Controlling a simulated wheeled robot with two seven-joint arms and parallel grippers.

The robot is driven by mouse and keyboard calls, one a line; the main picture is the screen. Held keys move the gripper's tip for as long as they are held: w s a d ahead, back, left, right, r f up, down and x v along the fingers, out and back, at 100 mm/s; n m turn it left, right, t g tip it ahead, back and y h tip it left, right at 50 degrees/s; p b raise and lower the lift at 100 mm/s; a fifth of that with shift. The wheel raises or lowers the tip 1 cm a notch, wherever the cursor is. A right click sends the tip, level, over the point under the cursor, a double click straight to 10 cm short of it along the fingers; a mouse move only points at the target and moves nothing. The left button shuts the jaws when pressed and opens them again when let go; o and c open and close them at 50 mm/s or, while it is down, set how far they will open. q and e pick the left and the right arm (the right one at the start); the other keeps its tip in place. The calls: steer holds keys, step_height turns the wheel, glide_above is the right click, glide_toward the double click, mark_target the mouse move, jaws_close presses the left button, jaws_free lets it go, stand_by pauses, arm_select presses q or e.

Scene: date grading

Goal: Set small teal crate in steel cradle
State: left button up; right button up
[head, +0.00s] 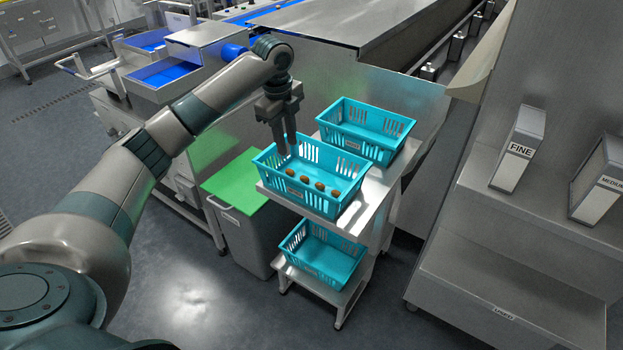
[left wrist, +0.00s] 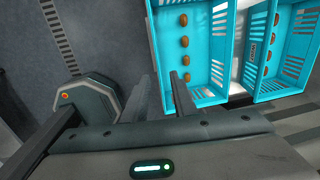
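Three teal slatted crates show in the head view. The front upper crate (head: 330,197) holds several brown dates (head: 305,181) on its floor. A second crate (head: 376,147) stands behind it, and a third crate (head: 330,270) sits on the lower shelf. My left gripper (head: 285,148) points down at the back left rim of the front upper crate, its two fingers apart. In the left wrist view, the crate with dates (left wrist: 207,97) lies just beyond the fingers (left wrist: 163,92). Contact with the rim cannot be told. I cannot clearly identify the steel cradle. My right gripper is out of view.
A steel stand (head: 378,190) carries the crates. A green-lidded grey bin (head: 235,183) stands close on its left. Stepped steel shelving (head: 540,235) with FINE (head: 518,150) and MEDIUM (head: 603,182) boxes is at the right. Open floor lies in front.

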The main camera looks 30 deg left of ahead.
arm_select(q)
steer(key=p, duration=0.4)
glide_above(294, 189)
steer(key=f, duration=1.1)
steer(key=shift+s+a+f, duration=0.1)
steer(key=shift+s+a, duration=0.05)
steer(key=shift+s, duration=0.05)
steer(key=shift+f, duration=0.4)
steer(key=shift+f+p, duration=0.4)
steer(key=shift+f, duration=0.1)
step_height(294, 189, down, 3)
steer(key=shift+w+f+p, duration=0.1)
steer(key=shift+p, duration=0.6)
steer(key=shift+w+f, duration=0.1)
steer(key=shift+f, duration=0.4)
